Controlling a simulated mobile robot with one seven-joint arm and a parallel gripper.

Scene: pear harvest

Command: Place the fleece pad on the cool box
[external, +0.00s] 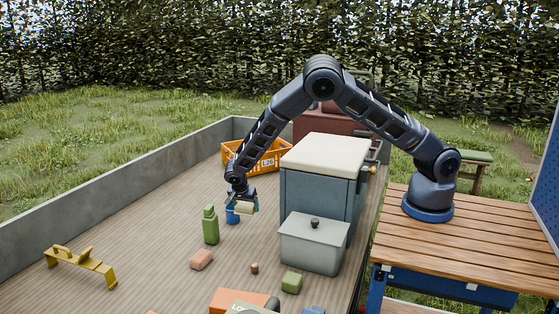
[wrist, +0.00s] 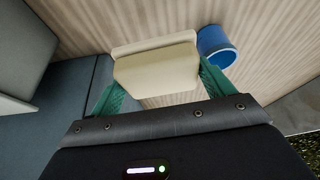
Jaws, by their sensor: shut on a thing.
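My gripper (external: 243,204) is shut on a cream pad (wrist: 156,68), which I take to be the fleece pad. The pad (external: 245,208) sits between the green fingertips in the wrist view and is held above the wooden deck. The cool box (external: 315,195) is the large blue-grey box with a cream lid, to the right of my gripper. Its blue-grey side (wrist: 65,110) shows at the left of the wrist view. My gripper is beside the box and lower than its lid. The lid's top is bare.
A blue cup (external: 232,214) stands close by my gripper, also in the wrist view (wrist: 216,46). A grey lidded box (external: 313,245) stands before the cool box. An orange crate (external: 258,156) is behind.

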